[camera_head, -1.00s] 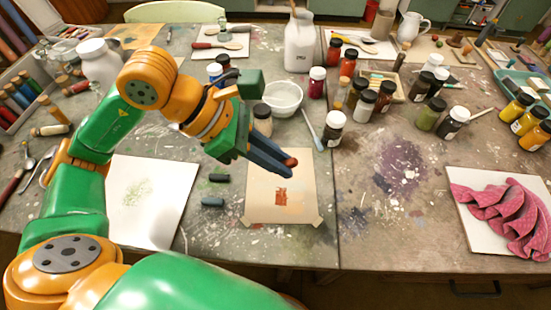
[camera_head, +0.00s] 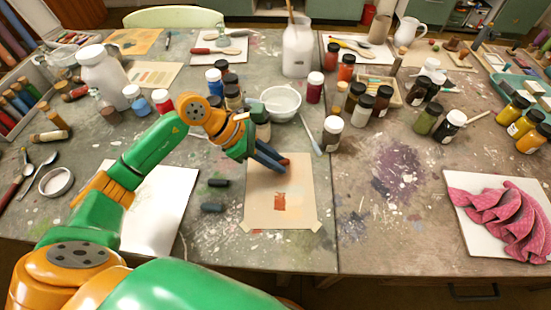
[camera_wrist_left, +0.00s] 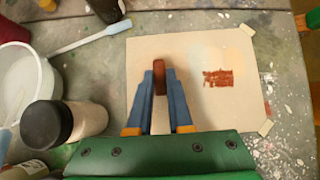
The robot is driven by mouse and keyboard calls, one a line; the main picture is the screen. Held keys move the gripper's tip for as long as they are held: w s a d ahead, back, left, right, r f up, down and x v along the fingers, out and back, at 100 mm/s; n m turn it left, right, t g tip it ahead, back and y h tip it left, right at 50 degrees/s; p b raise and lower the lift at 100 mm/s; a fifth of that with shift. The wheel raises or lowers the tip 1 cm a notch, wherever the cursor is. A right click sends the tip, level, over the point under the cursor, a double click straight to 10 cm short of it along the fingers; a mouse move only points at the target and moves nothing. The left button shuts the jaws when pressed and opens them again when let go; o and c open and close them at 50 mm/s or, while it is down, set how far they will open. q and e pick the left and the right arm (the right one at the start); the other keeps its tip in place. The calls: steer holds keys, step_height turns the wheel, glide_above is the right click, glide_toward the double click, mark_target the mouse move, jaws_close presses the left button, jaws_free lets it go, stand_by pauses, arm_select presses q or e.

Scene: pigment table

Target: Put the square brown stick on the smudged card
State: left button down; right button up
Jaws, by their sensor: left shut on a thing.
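My left gripper (camera_head: 276,161) is shut on the brown stick, whose reddish-brown end (camera_head: 284,161) shows at the fingertips. In the left wrist view the stick (camera_wrist_left: 160,77) stands out between the two blue fingers (camera_wrist_left: 160,95). The smudged card (camera_head: 300,213) is beige, taped at its corners, with a red-brown patch and paler smears. The fingertips are over the far part of this card (camera_wrist_left: 205,120), apart from the red-brown patch in the picture. I cannot tell whether the stick touches the card. My right gripper is not in view.
A white bowl (camera_head: 281,102) and dark-capped jars (camera_head: 333,133) stand just behind the card. A pink cloth (camera_head: 495,212) lies far right.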

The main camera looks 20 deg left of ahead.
arm_select(q)
steer(key=c, duration=0.8)
jaws_free()
steer(key=shift+f, duration=0.1)
steer(key=shift+c, duration=0.2)
steer(key=shift+r+p, duration=0.25)
steer(key=shift+p, duration=0.05)
steer(key=v, duration=1.2)
steer(key=shift+b, duration=0.35)
